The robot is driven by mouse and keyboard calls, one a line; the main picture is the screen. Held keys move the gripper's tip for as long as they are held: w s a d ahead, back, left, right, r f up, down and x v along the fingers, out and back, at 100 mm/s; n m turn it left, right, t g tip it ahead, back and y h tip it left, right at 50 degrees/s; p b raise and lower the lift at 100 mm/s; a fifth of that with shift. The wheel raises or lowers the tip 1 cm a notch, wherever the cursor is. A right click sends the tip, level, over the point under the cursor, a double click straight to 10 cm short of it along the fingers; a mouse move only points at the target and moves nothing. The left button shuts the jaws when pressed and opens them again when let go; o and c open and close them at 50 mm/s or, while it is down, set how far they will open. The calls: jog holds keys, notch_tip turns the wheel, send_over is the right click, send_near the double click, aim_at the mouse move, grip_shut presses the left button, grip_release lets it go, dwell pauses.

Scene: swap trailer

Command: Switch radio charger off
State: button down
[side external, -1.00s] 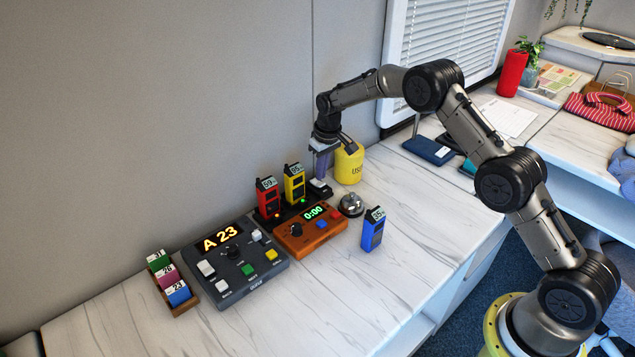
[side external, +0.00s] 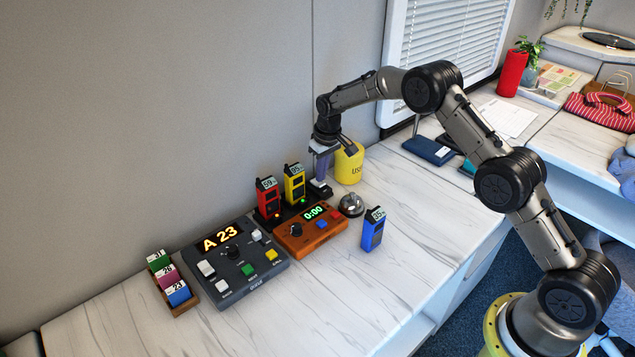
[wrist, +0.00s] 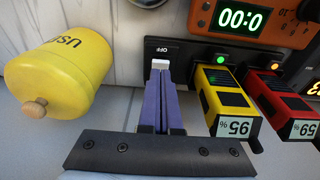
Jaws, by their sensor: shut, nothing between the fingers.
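The radio charger (side external: 287,216) is a black strip holding a red radio (side external: 267,198) and a yellow radio (side external: 294,184). In the wrist view its black top (wrist: 180,48) carries an OFF label beside a white switch (wrist: 160,63). My gripper (wrist: 160,72) is shut and empty, its purple fingers pointing at the switch. The tips are at or just against the switch and cover part of it; I cannot tell whether they touch. The yellow radio's light is green and the red radio's is orange. The side view shows my gripper (side external: 320,179) low over the charger's right end.
A yellow canister (side external: 348,166) stands close to my gripper. A bell (side external: 351,205), an orange timer box (side external: 310,231) and a blue radio (side external: 373,229) are in front. A grey console (side external: 236,263) and a card rack (side external: 172,279) are at the left. The front counter is clear.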

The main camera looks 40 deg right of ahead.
aim_at(321, 184)
jog(key=shift+f, duration=0.7)
dwell(0.3)
jog(key=shift+r, duration=3.55)
